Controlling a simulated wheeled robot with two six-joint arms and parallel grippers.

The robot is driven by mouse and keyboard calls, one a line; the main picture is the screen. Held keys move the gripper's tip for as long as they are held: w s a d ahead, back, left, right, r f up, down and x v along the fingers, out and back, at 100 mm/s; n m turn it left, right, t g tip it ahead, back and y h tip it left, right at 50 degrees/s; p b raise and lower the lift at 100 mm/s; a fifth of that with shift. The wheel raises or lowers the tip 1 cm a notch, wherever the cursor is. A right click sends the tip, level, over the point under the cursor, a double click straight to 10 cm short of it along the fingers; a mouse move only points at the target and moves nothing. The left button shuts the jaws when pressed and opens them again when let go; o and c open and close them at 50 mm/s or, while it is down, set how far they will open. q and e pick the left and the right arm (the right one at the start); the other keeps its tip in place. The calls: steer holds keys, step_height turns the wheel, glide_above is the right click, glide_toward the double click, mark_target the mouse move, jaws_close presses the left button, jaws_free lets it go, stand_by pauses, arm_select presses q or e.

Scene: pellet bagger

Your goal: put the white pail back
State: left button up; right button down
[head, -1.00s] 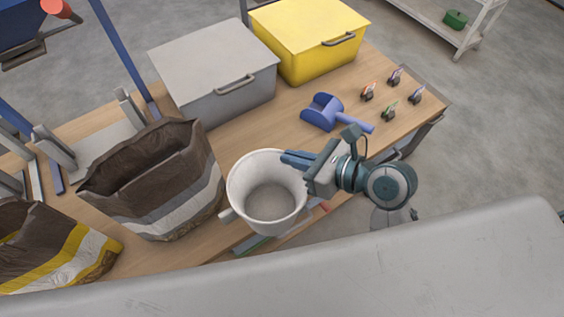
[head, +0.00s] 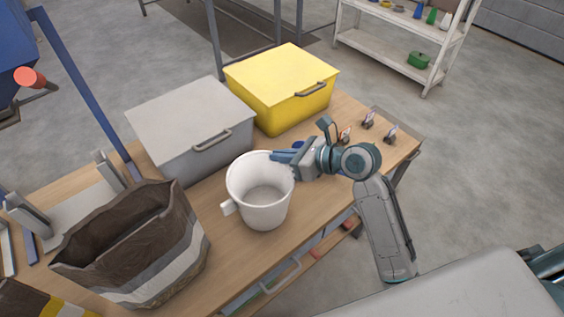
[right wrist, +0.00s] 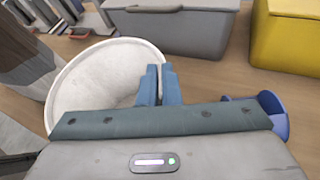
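The white pail (head: 262,205) is upright and empty over the wooden table, right of the open brown bag; I cannot tell whether its base touches the table. A stub handle sticks out on its left side. My right gripper (head: 280,158) is at the pail's far right rim, its blue fingers shut on the rim. In the right wrist view the fingers (right wrist: 160,85) are close together at the right edge of the pail (right wrist: 95,85). My left gripper is in neither view.
A grey lidded bin (head: 190,120) and a yellow bin (head: 285,85) stand behind the pail. The open brown bag (head: 140,245) is at its left. A blue scoop (right wrist: 270,110) lies to its right, mostly hidden by my arm in the head view. A white shelf (head: 385,60) stands beyond the table.

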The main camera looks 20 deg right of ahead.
mark_target(282, 166)
steer(key=shift+s+f, duration=0.1)
steer(key=shift+f, duration=1.4)
steer(key=c, duration=1.6)
jaws_free()
steer(key=shift+f, duration=0.1)
steer(key=shift+b+v, duration=0.3)
steer(key=shift+v, duration=5.75)
steer(key=shift+a+r, duration=0.1)
steer(key=shift+r, duration=0.1)
